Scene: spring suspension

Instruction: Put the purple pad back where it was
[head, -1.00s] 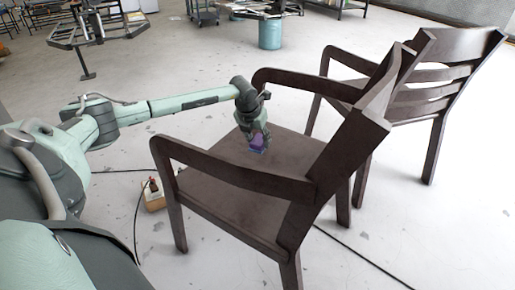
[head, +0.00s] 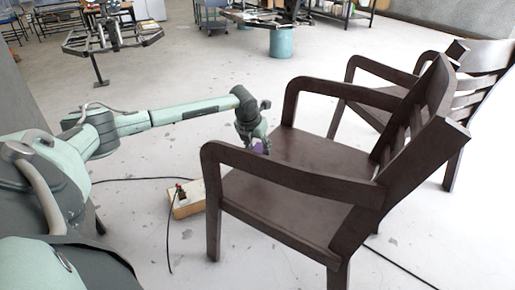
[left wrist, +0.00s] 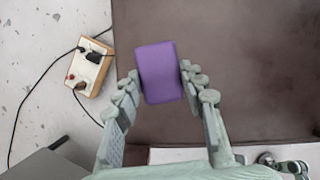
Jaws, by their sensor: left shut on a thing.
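The purple pad (left wrist: 157,72) is a rounded block between the fingers of my left gripper (left wrist: 160,76) in the left wrist view. The gripper is shut on it. In the head view the left gripper (head: 258,143) hangs at the front edge of the near brown chair's seat (head: 312,160), and only a small part of the pad (head: 262,148) shows. In the left wrist view the pad overlaps the left part of the brown seat (left wrist: 235,75). I cannot tell its height above the seat. My right gripper is not in view.
A wooden box with switches (head: 187,202) sits on the floor left of the chair, with black cables around it. The near chair's armrest (head: 290,172) lies in front of the seat. A second brown chair (head: 470,95) stands behind.

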